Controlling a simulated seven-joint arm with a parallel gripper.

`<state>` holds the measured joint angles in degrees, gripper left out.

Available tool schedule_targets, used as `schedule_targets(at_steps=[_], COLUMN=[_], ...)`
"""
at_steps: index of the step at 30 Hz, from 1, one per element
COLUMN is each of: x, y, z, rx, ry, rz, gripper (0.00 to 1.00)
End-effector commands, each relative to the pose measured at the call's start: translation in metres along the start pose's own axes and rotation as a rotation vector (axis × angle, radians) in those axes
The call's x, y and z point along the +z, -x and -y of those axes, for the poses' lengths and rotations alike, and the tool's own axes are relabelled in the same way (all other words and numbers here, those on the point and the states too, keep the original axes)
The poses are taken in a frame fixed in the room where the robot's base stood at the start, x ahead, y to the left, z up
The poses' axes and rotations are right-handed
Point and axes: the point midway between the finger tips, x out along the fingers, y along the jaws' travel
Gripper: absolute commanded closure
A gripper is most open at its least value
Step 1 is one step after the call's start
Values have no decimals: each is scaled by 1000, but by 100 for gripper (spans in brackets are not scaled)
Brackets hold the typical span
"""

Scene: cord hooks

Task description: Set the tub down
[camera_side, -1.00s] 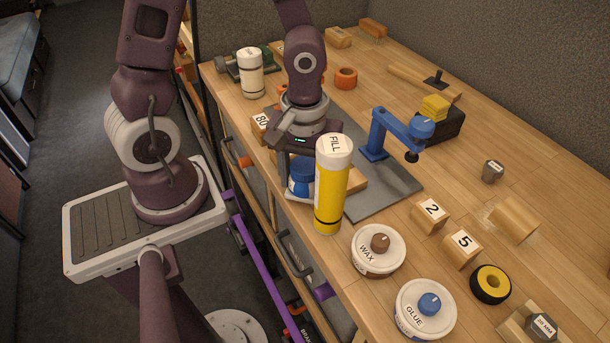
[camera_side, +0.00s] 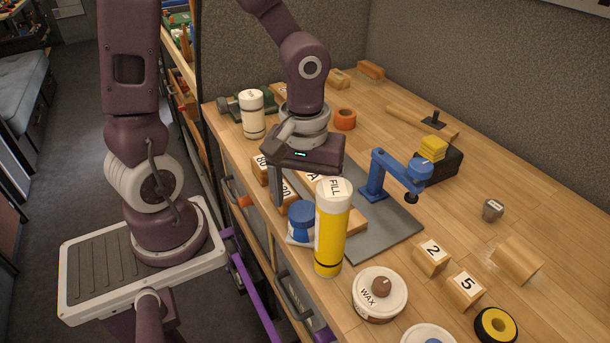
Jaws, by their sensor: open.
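A small tub with a blue top (camera_side: 301,212) and a pale lower part stands near the left edge of the bench, beside the grey mat (camera_side: 385,238). The yellow FILL bottle (camera_side: 330,235) stands in front and hides its right side. My gripper (camera_side: 298,192) is open just above and behind the tub. Its left finger (camera_side: 277,190) points down and shows clear of the blue top. The other finger is mostly hidden behind the bottle. I see nothing held in the jaws.
A WAX tub (camera_side: 380,294) and a tub with a blue knob (camera_side: 428,335) stand at the front. Blocks numbered 2 (camera_side: 431,256) and 5 (camera_side: 464,288) are to the right. A blue arm-shaped fixture (camera_side: 385,172) rises from the mat. A white bottle (camera_side: 252,115) stands behind.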

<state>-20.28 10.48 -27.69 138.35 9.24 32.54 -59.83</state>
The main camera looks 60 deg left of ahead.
Motion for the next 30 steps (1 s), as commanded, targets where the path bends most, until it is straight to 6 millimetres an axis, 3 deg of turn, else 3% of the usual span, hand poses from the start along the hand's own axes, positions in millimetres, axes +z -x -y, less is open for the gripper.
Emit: schedule_targets(at_steps=[6,12,22,25,30], x=[0,1,33,41,43], y=[47,69,131,139,140], z=[0,2,52,62,65], rx=[2,3,144,185,195], ry=[2,-20,-610,-732,-774], rz=[-3,-14,-381,-445,-463], gripper=[22,22,22,22,22])
